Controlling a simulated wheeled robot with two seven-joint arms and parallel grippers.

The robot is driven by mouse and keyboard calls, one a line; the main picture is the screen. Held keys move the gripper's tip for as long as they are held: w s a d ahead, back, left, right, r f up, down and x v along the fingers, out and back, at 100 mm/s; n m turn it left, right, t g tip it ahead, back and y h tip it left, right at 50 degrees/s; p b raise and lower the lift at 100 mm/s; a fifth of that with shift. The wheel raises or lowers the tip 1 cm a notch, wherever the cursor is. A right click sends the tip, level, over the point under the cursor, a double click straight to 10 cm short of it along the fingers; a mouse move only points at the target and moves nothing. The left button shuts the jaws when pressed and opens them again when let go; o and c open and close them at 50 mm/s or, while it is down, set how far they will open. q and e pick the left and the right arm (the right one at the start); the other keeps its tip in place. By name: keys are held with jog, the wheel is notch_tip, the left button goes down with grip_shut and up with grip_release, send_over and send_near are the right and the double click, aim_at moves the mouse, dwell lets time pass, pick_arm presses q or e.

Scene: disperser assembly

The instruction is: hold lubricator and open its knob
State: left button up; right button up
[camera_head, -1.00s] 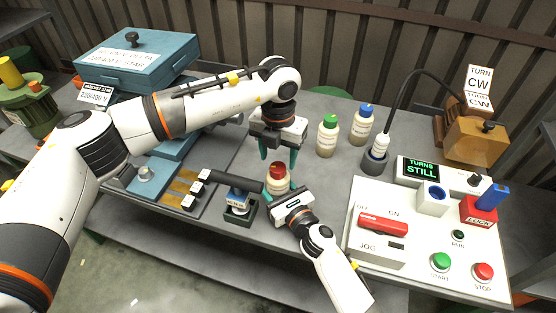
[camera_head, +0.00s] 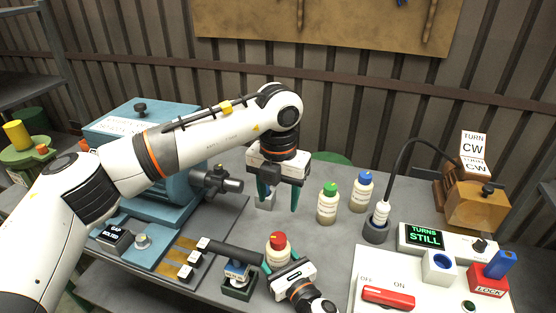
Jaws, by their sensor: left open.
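The lubricator appears to be the cream bottle with a red knob (camera_head: 277,241), standing upright near the front middle of the table. My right gripper (camera_head: 281,266) comes from the front with teal fingers on both sides of the bottle's body, shut on it. The gripper hides the lower part of the bottle. My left gripper (camera_head: 279,201) is open and empty, its teal fingers pointing down above the red knob. A gap shows between its fingertips and the knob.
A green-capped bottle (camera_head: 328,205) and a blue-capped bottle (camera_head: 361,193) stand to the right, behind. A small dark holder with a blue-and-white block (camera_head: 237,275) is left of the red-knobbed bottle. A control panel (camera_head: 400,270) fills the right side. Blue machinery (camera_head: 130,185) stands left.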

jog(key=o, duration=0.3)
